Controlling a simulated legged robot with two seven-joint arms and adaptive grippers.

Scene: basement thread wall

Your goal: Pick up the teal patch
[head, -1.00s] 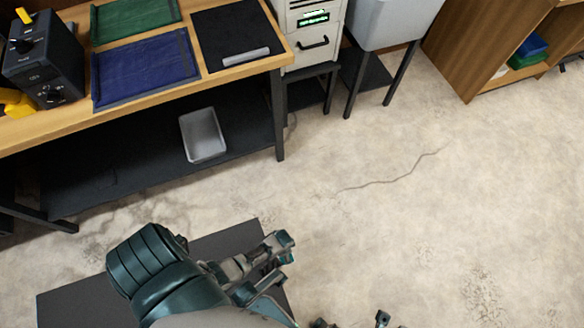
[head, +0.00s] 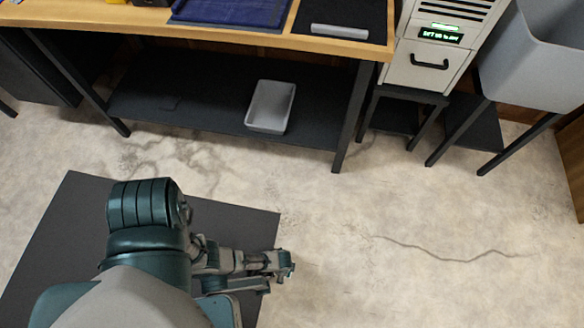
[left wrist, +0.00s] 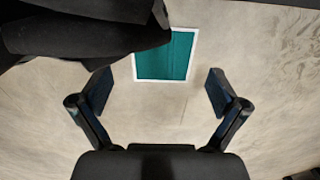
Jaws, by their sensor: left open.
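The teal patch (left wrist: 170,56) shows in the left wrist view as a flat teal rectangle with a white border, lying on a pale mottled surface. A dark shape hides its upper left part. I do not see the patch in the head view. My left gripper (left wrist: 158,92) is open and empty, its two fingers apart, with the patch ahead of and between them, not touched. In the head view my left gripper (head: 284,265) is low, over the floor by the dark mat's right edge. My right gripper is not in view.
A wooden workbench (head: 225,30) with a dark lower shelf stands ahead, a grey tray (head: 270,107) on that shelf. A white cabinet (head: 425,62) and a grey bin (head: 535,60) on legs stand to the right. A dark mat (head: 60,235) lies below my arm. The cracked floor (head: 400,220) is clear.

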